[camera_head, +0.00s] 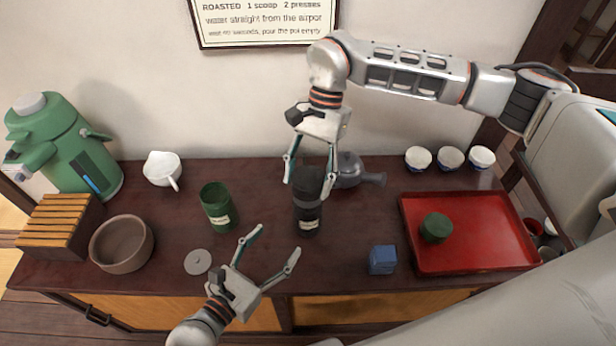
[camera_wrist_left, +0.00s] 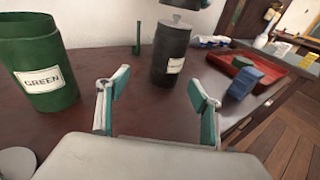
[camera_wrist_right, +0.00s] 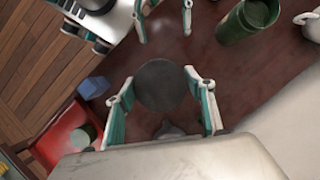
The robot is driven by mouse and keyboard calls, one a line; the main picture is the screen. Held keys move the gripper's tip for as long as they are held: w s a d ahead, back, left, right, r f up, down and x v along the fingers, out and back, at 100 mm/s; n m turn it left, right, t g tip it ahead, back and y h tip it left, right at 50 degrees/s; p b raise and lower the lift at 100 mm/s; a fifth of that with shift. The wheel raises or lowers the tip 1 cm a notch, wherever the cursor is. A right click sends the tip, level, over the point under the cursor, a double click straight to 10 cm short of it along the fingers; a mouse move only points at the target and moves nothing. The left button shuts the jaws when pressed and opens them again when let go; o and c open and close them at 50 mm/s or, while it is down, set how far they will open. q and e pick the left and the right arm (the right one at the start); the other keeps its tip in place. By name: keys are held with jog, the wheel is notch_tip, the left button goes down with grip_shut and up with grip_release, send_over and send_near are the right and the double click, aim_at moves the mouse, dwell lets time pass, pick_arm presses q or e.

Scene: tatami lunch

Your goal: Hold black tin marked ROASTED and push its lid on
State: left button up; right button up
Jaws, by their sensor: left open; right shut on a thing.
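The black tin (camera_head: 307,222) stands upright on the dark counter; its pale label shows in the left wrist view (camera_wrist_left: 167,58), too small to read. A grey inner lid with a knob (camera_wrist_left: 175,22) sits in its mouth. My right gripper (camera_head: 308,190) is shut on the black lid (camera_head: 308,176), seen from above as a dark disc in the right wrist view (camera_wrist_right: 161,85). The lid is held just above the tin, with a gap in the left wrist view. My left gripper (camera_head: 277,242) is open and empty in front of the tin, fingers pointing toward it.
A green tin (camera_head: 218,210) and loose grey disc (camera_head: 198,261) lie to the left. A dark teapot (camera_head: 350,172) stands close behind the black tin. A blue box (camera_head: 382,260) and red tray (camera_head: 470,262) with a green lid (camera_head: 435,227) are to the right.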

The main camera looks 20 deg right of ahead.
aim_at(307, 193)
pick_arm(q)
jog(key=shift+s+d, duration=0.25)
jog(key=shift+d, duration=0.5)
jog(key=shift+x, duration=5.85)
jog(key=shift+s+d+r, duration=0.1)
jog(key=c, duration=0.8)
pick_arm(e)
jog(key=shift+f, duration=2.05)
jog(key=o, duration=1)
